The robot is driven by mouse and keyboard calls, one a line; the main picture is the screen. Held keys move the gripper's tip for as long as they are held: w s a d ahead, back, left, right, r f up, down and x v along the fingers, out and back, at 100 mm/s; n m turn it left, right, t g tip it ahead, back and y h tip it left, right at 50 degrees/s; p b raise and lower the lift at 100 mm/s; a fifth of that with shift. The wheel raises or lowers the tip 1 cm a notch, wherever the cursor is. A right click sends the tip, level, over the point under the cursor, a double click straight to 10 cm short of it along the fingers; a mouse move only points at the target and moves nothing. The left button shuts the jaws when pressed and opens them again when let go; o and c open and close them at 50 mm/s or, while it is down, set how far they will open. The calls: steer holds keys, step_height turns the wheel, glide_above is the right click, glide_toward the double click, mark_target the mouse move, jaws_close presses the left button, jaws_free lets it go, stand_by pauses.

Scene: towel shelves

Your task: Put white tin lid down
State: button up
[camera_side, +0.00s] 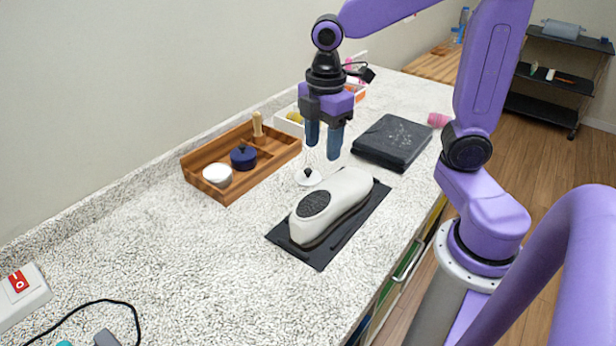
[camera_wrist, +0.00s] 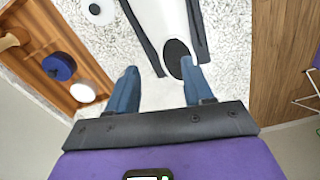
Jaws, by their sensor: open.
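The white tin lid (camera_side: 308,177), a round disc with a black knob, lies knob up on the speckled counter between the wooden tray and the white device. In the wrist view the lid (camera_wrist: 98,11) shows at the top edge, partly cut off. My gripper (camera_side: 324,146) is open and empty above the counter, over the area near the lid and device; its blue fingers (camera_wrist: 160,68) are apart in the wrist view. A lidless-looking white tin (camera_side: 217,176) stands in the tray; it also shows in the wrist view (camera_wrist: 82,92).
The wooden tray (camera_side: 226,198) also holds a dark blue lidded tin (camera_side: 243,158) and a wooden-handled item (camera_side: 258,124). A dark folded towel (camera_side: 392,142) lies behind.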

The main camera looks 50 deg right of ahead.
steer(key=w+d+r+n, duration=0.1)
steer(key=w+d+n, duration=0.1)
steer(key=w+d, duration=0.75)
glide_above(308, 170)
steer(key=f, duration=1.1)
steer(key=shift+d+f, duration=0.2)
steer(key=shift+f, duration=0.05)
steer(key=shift+a+f, duration=0.2)
steer(key=shift+f, duration=2.7)
jaws_close()
